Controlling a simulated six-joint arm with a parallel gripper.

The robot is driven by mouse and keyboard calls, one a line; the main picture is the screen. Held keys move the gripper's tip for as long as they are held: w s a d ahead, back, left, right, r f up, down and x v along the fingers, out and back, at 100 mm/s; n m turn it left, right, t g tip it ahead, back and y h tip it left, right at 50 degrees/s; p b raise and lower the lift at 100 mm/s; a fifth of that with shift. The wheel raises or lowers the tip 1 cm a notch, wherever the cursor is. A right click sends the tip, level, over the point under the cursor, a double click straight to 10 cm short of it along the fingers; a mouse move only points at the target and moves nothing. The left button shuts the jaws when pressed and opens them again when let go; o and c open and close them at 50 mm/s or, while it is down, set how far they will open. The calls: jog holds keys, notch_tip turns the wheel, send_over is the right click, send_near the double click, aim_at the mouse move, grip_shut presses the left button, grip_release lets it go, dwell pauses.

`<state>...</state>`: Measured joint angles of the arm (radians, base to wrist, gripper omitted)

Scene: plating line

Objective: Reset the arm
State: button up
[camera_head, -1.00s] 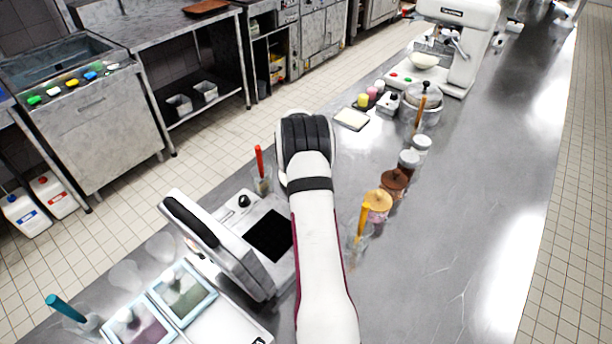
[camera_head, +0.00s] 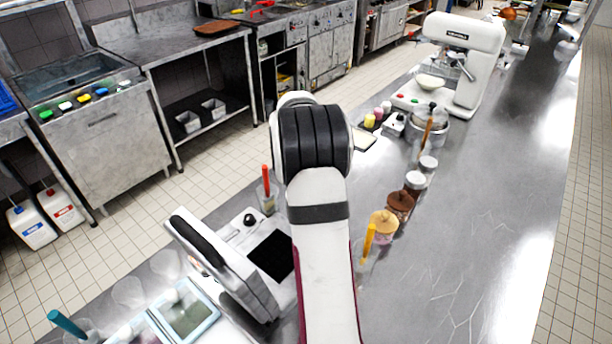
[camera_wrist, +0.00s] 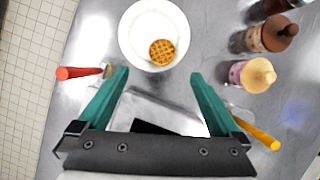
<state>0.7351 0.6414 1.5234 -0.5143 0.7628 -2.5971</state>
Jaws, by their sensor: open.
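My gripper (camera_wrist: 160,85) shows in the wrist view with its two teal fingers spread apart and nothing between them. It hangs above the counter. Ahead of the fingertips is a white bowl (camera_wrist: 133,32) with a round golden waffle (camera_wrist: 162,52) in it. In the head view my raised arm covers the middle of the counter, and the gripper and the bowl are hidden behind it.
A waffle iron (camera_head: 225,265) stands left of my arm. A red-handled tool (camera_head: 266,182), an orange-handled tool (camera_head: 368,242) and lidded jars (camera_head: 400,204) are close by. A white mixer (camera_head: 462,65) stands at the back. The counter's right side (camera_head: 480,220) is clear.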

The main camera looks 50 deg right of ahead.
jog(key=shift+r, duration=0.1)
dwell(0.3)
jog(key=w+a+r+m+t+y, duration=0.1)
jog(key=a+r+m+t+y, duration=0.15)
jog(key=a+r+m, duration=0.75)
jog(key=a+r+m+t+y, duration=0.2)
jog(key=a+m+y, duration=0.3)
jog(key=a, duration=1.1)
jog(key=w+a+r+m+t+y, duration=0.1)
jog(key=a+r+m+t+y, duration=0.1)
jog(key=a+r+m, duration=0.75)
jog(key=s+a+f+g, duration=0.3)
jog(key=s+a+f, duration=0.4)
jog(key=s+a, duration=0.2)
jog(key=s+d+f+m+g+h, duration=0.1)
jog(key=s+f+g, duration=0.1)
jog(key=s, duration=0.6)
jog(key=s+d+f+m+g+h, duration=0.1)
jog(key=s+f+g+h, duration=0.1)
jog(key=s+f, duration=0.3)
jog(key=s+g, duration=0.1)
jog(key=s, duration=0.2)
jog(key=shift+s+d+m, duration=0.2)
jog(key=shift+d+m, duration=0.1)
jog(key=shift+m, duration=0.05)
